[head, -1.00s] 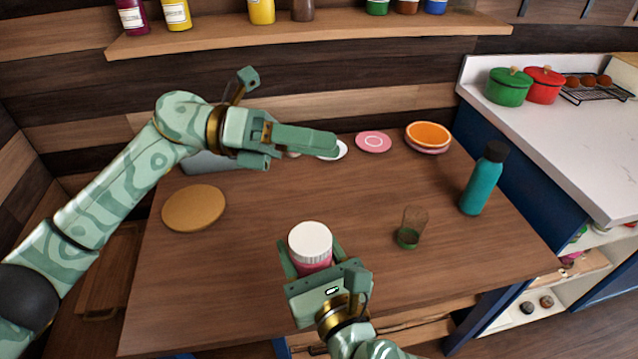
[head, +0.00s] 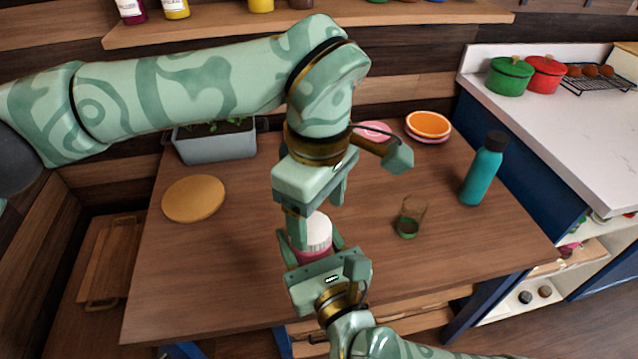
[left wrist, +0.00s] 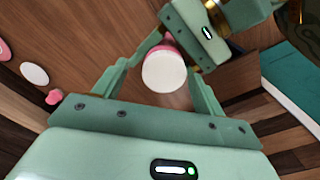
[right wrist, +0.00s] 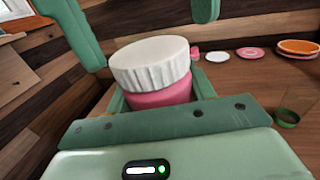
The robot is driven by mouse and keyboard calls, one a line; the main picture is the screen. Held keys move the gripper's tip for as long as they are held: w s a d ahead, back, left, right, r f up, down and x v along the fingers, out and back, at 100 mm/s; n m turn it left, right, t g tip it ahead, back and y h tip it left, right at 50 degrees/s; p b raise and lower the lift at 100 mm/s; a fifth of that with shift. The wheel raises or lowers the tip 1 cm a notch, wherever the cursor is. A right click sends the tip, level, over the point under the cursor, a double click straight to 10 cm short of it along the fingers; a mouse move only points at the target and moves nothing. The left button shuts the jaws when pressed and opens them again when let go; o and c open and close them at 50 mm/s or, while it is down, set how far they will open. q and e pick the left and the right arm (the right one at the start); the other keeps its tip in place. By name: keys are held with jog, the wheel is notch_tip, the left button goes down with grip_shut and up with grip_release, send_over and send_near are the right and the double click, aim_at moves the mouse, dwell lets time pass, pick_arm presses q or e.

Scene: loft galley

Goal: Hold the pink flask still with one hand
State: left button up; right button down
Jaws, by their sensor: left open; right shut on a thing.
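The pink flask (head: 313,255) stands upright near the table's front edge, with a ribbed white lid (head: 320,231). My right gripper (head: 312,248) is shut around its pink body, which also shows in the right wrist view (right wrist: 162,95). My left gripper (head: 317,216) points down from above, open, with its fingers on either side of the lid. In the left wrist view the round lid top (left wrist: 164,72) lies between the open fingers, with gaps beside it. Whether the left fingers touch the lid I cannot tell. The left arm hides part of the table's back.
A glass with a green bottom (head: 410,222) and a teal bottle (head: 481,175) stand to the right. A round tan board (head: 193,199) lies at left; a grey planter (head: 216,148) stands behind. A pink plate (head: 372,132) and orange bowl (head: 428,124) are at the back.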

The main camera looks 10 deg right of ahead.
pick_arm(q)
jog(key=shift+f, duration=1)
jog(key=c, duration=0.8)
jog(key=shift+d+r, duration=0.1)
jog(key=shift+c, duration=0.9)
pick_arm(e)
jog(key=shift+a, duration=0.1)
pick_arm(q)
jog(key=n, duration=0.3)
jog(key=shift+w, duration=0.25)
pick_arm(e)
jog(key=shift+s+a+r, duration=0.1)
jog(key=shift+s, duration=0.05)
pick_arm(q)
jog(key=n, duration=0.6)
jog(key=shift+w+r, duration=0.1)
jog(key=shift+w, duration=0.2)
jog(key=n, duration=0.6)
jog(key=shift+w+a+n, duration=0.25)
jog(key=shift+n, duration=0.15)
jog(key=n, duration=0.3)
jog(key=shift+w+a+n, duration=0.1)
jog(key=shift+a+n, duration=0.05)
jog(key=shift+n, duration=0.15)
jog(key=shift+c, duration=0.4)
pick_arm(e)
jog(key=shift+d, duration=0.25)
